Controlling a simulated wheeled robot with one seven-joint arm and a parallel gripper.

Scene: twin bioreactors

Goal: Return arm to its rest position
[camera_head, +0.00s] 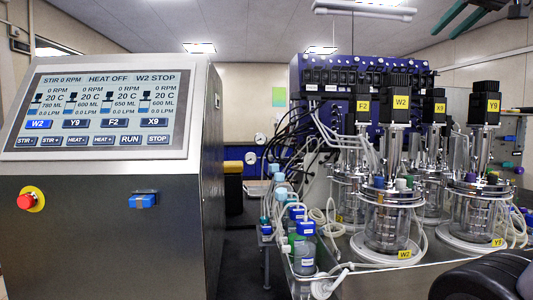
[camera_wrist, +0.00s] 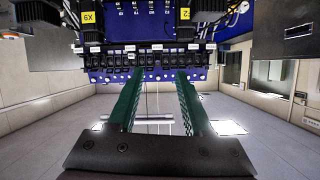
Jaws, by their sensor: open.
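My gripper (camera_head: 446,30) is at the top right of the head view, high up near the ceiling, above and apart from the bioreactors. Its two green fingers (camera_wrist: 160,78) also show in the wrist view, spread apart with nothing between them. The wrist picture is upside down, with the ceiling at the bottom. Ahead of the fingers is the blue control rack (camera_wrist: 150,55) with a row of dark modules. A dark arm link of mine shows at the lower right of the head view.
Several glass bioreactors stand on a bench at the right, including W2 (camera_head: 387,222) and Y9 (camera_head: 478,210). The control console (camera_head: 110,235) with a screen (camera_head: 98,115) fills the left. Bottles (camera_head: 302,255) and tubing crowd the bench's left end. Ceiling space around the gripper looks open.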

